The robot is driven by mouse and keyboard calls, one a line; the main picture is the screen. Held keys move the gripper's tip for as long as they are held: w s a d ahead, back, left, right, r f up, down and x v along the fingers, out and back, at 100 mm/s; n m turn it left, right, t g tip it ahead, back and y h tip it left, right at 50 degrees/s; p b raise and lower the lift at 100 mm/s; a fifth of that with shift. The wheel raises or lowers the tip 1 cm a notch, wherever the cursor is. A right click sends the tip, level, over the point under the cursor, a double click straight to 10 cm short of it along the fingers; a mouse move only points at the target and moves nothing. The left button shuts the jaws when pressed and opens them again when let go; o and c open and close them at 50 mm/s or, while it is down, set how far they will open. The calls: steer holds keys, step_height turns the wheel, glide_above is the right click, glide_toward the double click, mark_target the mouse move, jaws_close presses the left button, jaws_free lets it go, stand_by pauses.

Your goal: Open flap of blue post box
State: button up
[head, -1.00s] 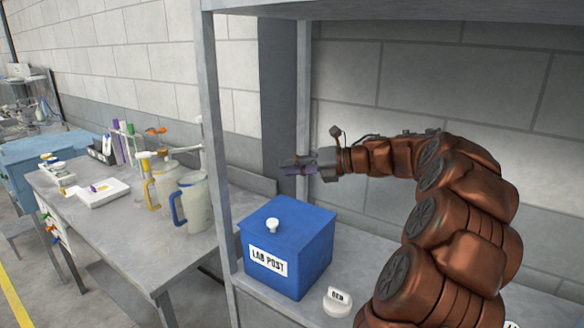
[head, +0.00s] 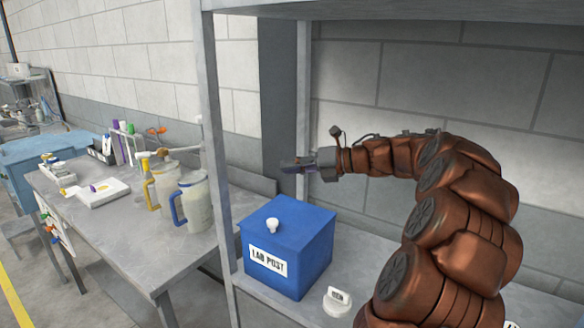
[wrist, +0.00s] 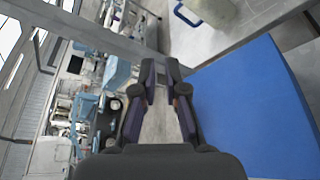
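The blue post box (head: 288,248), labelled "LAB POST", stands on the shelf. Its flap is the flat blue top (head: 295,218) with a small white knob (head: 272,225), and it looks shut. My gripper (head: 290,166) is above and behind the box in the head view, clear of it and pointing left. In the wrist view my gripper (wrist: 161,72) shows two dark fingers with a narrow empty gap between the tips. The box's blue surface (wrist: 250,110) fills the right of that view, beside the fingers. The knob is not visible there.
A white knobbed piece (head: 337,301) lies on the shelf right of the box. A grey shelf post (head: 213,150) stands left of the box. Beyond it, a table (head: 125,230) holds jugs (head: 192,203) and bottles. Shelf space behind the box is clear.

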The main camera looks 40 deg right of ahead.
steer(key=o, duration=0.7)
steer(key=v, duration=1.2)
